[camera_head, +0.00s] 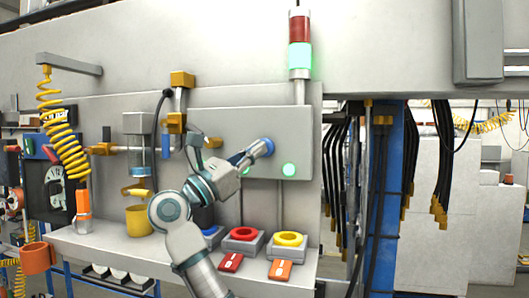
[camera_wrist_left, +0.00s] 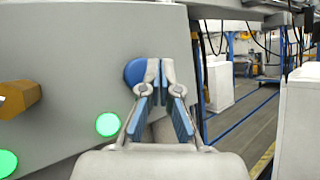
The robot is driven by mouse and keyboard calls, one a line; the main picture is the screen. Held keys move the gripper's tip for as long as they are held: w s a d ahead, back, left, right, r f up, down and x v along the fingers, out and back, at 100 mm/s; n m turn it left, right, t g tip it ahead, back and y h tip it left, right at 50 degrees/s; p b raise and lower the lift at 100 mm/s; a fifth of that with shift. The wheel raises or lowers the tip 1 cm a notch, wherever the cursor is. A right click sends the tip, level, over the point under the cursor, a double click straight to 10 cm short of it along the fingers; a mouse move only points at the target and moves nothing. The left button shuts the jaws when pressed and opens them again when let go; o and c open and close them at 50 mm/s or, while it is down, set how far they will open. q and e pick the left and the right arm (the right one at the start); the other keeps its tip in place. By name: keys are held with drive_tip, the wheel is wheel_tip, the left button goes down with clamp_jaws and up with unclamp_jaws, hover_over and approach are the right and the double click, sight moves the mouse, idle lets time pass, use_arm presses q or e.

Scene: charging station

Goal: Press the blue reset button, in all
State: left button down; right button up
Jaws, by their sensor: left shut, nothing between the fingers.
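The blue reset button (camera_head: 268,144) is on the front of the grey control box (camera_head: 294,127). My left arm reaches up to it from below. My left gripper (camera_head: 259,151) is shut and empty, with its tips at the button and partly overlapping it. In the left wrist view the round blue button (camera_wrist_left: 132,72) shows just left of the closed fingertips (camera_wrist_left: 160,72), partly hidden behind them. I cannot tell whether the tips touch the button or whether it is pushed in. My right gripper is not in view.
A green light (camera_head: 289,169) glows below the button. A signal tower (camera_head: 300,55) with a lit green section stands above the box. The shelf below holds red (camera_head: 243,234) and yellow (camera_head: 288,239) ring-topped units and a yellow cup (camera_head: 139,221). Black cables hang at right.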

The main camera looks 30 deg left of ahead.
use_arm(q)
drive_tip(key=s+b, duration=0.1)
drive_tip(key=s, duration=0.1)
drive_tip(key=s+d+b, duration=0.1)
drive_tip(key=s, duration=0.1)
drive_tip(key=shift+s, duration=0.1)
idle(0.8)
